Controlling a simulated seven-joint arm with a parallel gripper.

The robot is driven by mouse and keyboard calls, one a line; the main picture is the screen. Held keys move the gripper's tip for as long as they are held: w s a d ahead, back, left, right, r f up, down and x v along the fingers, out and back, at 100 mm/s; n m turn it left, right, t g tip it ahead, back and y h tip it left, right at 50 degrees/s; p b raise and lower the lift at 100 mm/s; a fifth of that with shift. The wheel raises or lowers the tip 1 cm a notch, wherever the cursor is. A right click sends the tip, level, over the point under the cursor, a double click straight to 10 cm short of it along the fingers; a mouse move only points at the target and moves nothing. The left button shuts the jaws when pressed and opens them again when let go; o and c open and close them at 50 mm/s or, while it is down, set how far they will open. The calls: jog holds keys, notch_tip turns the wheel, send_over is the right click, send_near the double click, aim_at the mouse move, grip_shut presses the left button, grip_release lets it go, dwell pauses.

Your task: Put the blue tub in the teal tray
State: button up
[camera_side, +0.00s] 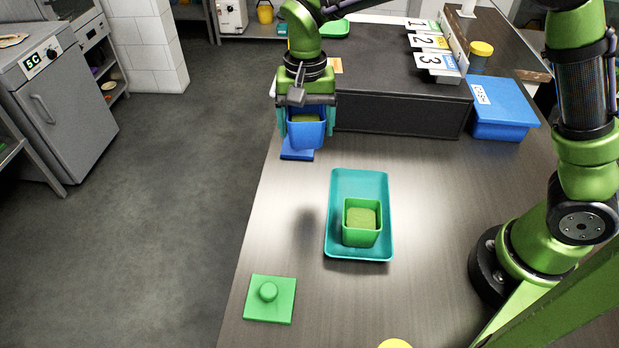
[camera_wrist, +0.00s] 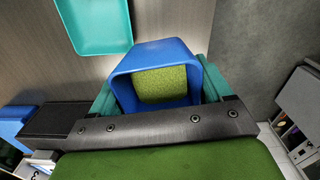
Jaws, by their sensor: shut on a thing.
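The blue tub (camera_side: 306,132) has green contents and is held between the teal fingers of my gripper (camera_side: 305,120). It is at the far left part of the table, in front of the dark box, and looks raised above the surface. In the wrist view the blue tub (camera_wrist: 160,75) sits between both fingers of my gripper (camera_wrist: 160,90). The teal tray (camera_side: 340,195) lies on the table, nearer the side camera. A green tub (camera_side: 361,235) stands in its near half; its far half is empty. The tray's edge (camera_wrist: 95,30) also shows in the wrist view.
A blue lid (camera_side: 297,154) lies below the held tub. A green lid with a knob (camera_side: 270,300) lies at the near left. A dark box (camera_side: 400,90) with numbered cards stands behind, beside a blue lidded container (camera_side: 503,110). The table between tub and tray is clear.

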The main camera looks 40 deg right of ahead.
jog(key=s+d+n, duration=0.3)
jog(key=s+n, duration=0.2)
jog(key=n, duration=0.8)
jog(key=s+d+n, duration=0.3)
jog(key=s+n, duration=0.1)
jog(key=n, duration=0.9)
jog(key=f+n, duration=0.2)
jog(key=f, duration=0.2)
jog(key=s+f+n, duration=0.1)
jog(key=f+n, duration=0.2)
jog(key=f, duration=0.1)
jog(key=f+n, duration=0.3)
jog(key=shift+s+a+f, duration=0.1)
jog(key=shift+s+f, duration=0.05)
jog(key=shift+f, duration=0.25)
jog(key=shift+f, duration=0.1)
jog(key=o, duration=0.9)
jog(key=shift+c, duration=0.2)
